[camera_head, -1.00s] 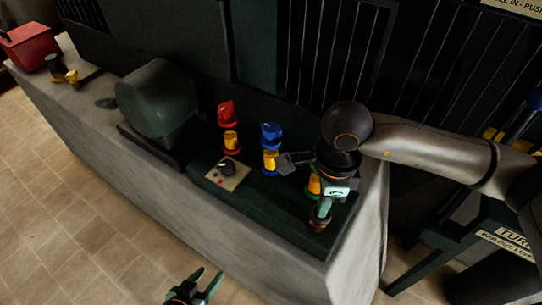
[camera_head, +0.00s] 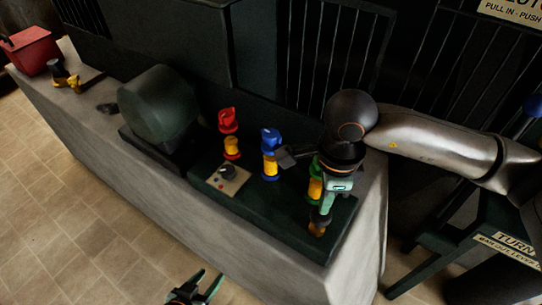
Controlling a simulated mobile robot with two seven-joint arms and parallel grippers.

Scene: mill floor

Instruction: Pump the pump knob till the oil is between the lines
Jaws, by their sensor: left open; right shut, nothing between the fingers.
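Three oil units stand in a row on the dark base plate (camera_head: 262,213). One has a red knob (camera_head: 227,120), one a blue knob (camera_head: 271,139), each above a yellow oil section. The third, with green and yellow parts (camera_head: 315,187), is mostly hidden behind my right gripper. My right gripper (camera_head: 322,222) points down at the right end of the plate, shut and empty, in front of this third unit. Its knob and the level lines cannot be made out. My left gripper (camera_head: 205,287) is open and empty, low over the floor in front of the bench.
A red box (camera_head: 30,50) and a yellow-black fitting (camera_head: 66,76) are at the bench's far left. A dark barred guard (camera_head: 335,60) rises behind.

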